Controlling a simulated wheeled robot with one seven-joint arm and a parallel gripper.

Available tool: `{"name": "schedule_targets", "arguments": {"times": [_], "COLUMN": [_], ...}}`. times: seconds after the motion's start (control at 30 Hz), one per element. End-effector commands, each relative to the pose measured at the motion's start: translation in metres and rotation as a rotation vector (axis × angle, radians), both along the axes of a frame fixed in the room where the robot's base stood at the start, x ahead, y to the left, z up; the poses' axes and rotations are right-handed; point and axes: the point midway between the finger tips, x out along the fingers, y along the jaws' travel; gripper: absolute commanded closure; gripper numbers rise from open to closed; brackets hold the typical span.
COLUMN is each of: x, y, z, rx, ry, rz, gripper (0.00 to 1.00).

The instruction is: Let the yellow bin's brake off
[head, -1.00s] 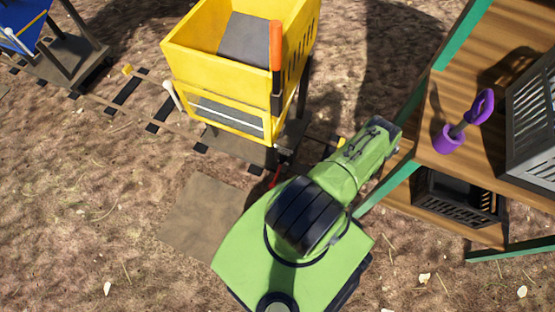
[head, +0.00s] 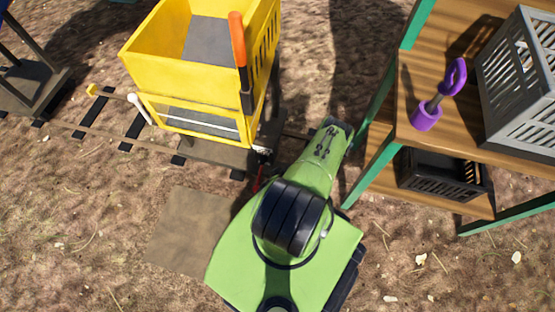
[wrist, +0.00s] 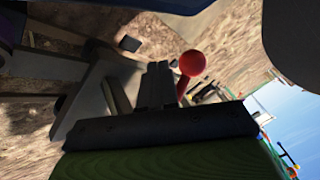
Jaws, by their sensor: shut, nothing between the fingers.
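The yellow bin (head: 185,118) stands on a dark wheeled base on rails, at the upper left of middle in the head view. An upright lever with an orange grip (head: 238,40) rises at its right front corner. A white-knobbed lever (head: 139,108) leans at its left. A small red part (head: 258,178) shows low by the cart, partly behind my green arm. In the wrist view a red ball knob on a short red stem (wrist: 192,63) is just right of my gripper (wrist: 157,80). My gripper is shut and empty; whether it touches the knob I cannot tell.
A wooden shelf unit (head: 400,150) with green posts stands at the right. It holds a purple-handled tool (head: 440,95), a grey crate (head: 520,75) and a black crate (head: 440,175). A flat brown slab (head: 185,235) lies on open ground at the left.

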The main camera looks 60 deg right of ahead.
Motion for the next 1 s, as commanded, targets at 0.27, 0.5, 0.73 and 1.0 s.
{"name": "schedule_targets", "arguments": {"times": [0.27, 0.5, 0.73, 1.0], "x": [0.003, 0.003, 0.003, 0.002], "y": [0.008, 0.008, 0.010, 0.011], "z": [0.002, 0.003, 0.008, 0.012], "rx": [-0.002, -0.001, -0.001, 0.000], "ry": [0.001, 0.001, 0.000, 0.001], "rz": [0.000, 0.001, 0.001, 0.001], "gripper": [1.00, 1.00, 1.00, 1.00]}}
